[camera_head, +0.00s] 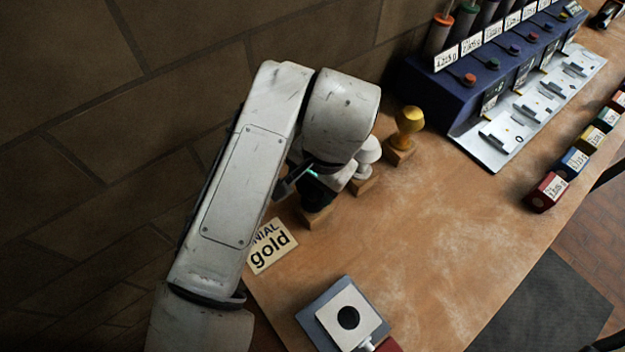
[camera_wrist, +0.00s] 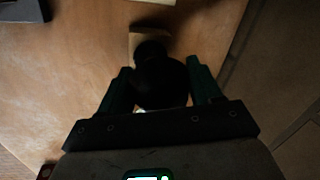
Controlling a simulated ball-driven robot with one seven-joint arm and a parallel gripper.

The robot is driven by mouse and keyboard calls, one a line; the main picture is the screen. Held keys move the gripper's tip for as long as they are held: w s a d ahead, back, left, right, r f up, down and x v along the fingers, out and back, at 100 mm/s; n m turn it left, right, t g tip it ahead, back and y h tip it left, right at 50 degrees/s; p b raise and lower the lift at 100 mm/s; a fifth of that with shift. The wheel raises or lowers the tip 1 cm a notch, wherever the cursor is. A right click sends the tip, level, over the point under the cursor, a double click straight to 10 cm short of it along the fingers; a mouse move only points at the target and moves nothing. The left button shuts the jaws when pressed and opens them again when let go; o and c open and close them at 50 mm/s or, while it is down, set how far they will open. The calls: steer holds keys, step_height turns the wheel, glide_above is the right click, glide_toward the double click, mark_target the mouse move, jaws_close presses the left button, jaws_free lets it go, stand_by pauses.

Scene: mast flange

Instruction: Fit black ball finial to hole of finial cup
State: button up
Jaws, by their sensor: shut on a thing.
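My gripper (camera_wrist: 161,76) is shut on the black ball finial (camera_wrist: 162,86), with one green finger on each side of it. In the head view the gripper (camera_head: 316,182) is low beside my arm, and the finial is mostly hidden in shadow. A small wooden block (camera_wrist: 146,37) shows just beyond the ball; it also shows under the gripper in the head view (camera_head: 317,217). I cannot tell whether the finial still rests in it. The finial cup (camera_head: 368,318) is a pale square plate on a grey base at the bottom, with a round dark hole.
A white finial (camera_head: 368,152) and a gold finial (camera_head: 408,119) stand on wooden blocks close behind my gripper. A "gold" card (camera_head: 270,247) lies at the table's left edge. A blue rack (camera_head: 470,80) and coloured blocks (camera_head: 547,192) are at right. The mid-table is clear.

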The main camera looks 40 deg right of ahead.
steer(key=shift+f, duration=0.15)
steer(key=o, duration=1.2)
steer(key=shift+o, duration=0.2)
steer(key=r, duration=0.3)
steer(key=s+r, duration=0.1)
steer(key=r, duration=0.3)
steer(key=s+r, duration=0.1)
steer(key=r, duration=0.2)
steer(key=shift+d+r, duration=0.3)
steer(key=shift+d, duration=0.05)
